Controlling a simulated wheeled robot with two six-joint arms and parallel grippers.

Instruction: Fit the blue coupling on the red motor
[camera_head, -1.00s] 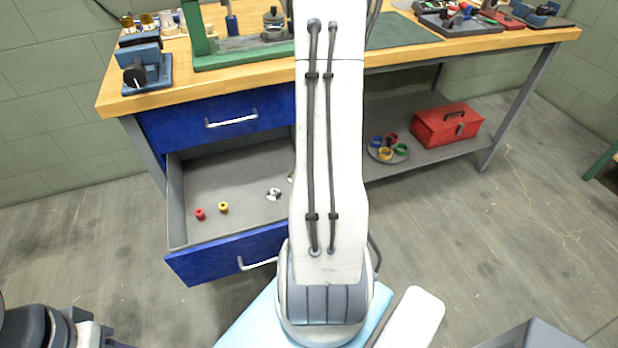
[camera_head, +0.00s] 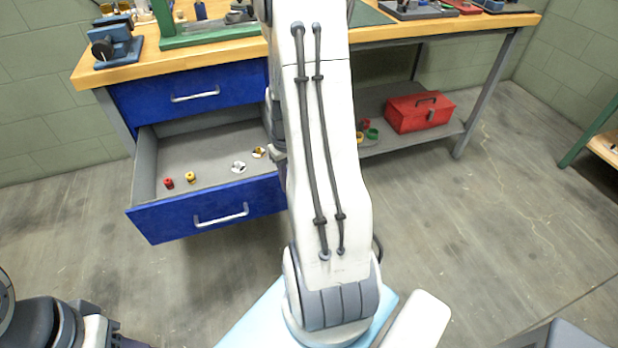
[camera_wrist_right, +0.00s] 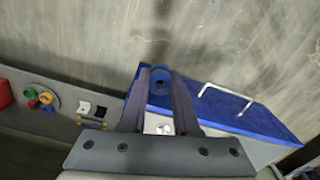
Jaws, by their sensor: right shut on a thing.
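The blue coupling (camera_wrist_right: 160,78) is a short ring with a dark bore, in the right wrist view. My right gripper (camera_wrist_right: 161,84) is shut on it at its fingertips. In the head view my right arm hides this gripper and the coupling. I cannot make out the red motor; small red parts (camera_head: 465,6) show at the bench's far right edge, too cropped to identify. My left gripper is not in view.
An open blue drawer (camera_head: 220,208) holds a red ring (camera_head: 168,183), a yellow ring (camera_head: 190,177) and small fittings. The wooden bench (camera_head: 225,55) carries a green frame (camera_head: 215,36) and a blue vise-like fixture (camera_head: 115,45). A red toolbox (camera_head: 420,113) sits on the lower shelf.

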